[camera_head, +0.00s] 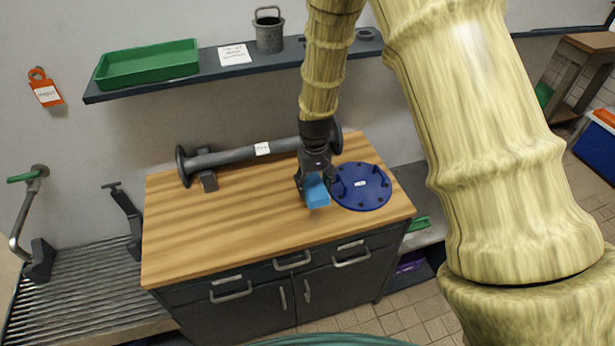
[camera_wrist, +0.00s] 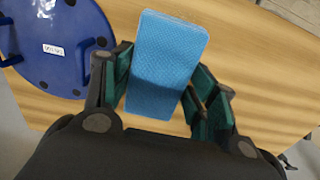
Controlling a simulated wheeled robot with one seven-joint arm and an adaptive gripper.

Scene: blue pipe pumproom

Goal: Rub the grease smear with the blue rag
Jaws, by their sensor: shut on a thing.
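My gripper (camera_head: 315,179) is above the right part of the wooden worktop. It is shut on the blue rag (camera_head: 317,192), which looks like a flat light-blue block. In the wrist view the blue rag (camera_wrist: 167,65) sits between the green-padded fingers of my gripper (camera_wrist: 160,100). I cannot tell from the views whether the rag touches the worktop. No grease smear can be made out; the rag, my gripper or the disc may hide it. A dark blue round disc (camera_head: 362,196) with handles and a white label lies just right of the rag; it also shows in the wrist view (camera_wrist: 58,52).
The wooden worktop (camera_head: 220,225) is clear at front left. A grey flanged pipe (camera_head: 230,156) lies along its back. Above is a shelf (camera_head: 215,72) with a green tray (camera_head: 148,64) and a metal pot (camera_head: 269,32). A ribbed drain bench (camera_head: 85,285) stands left.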

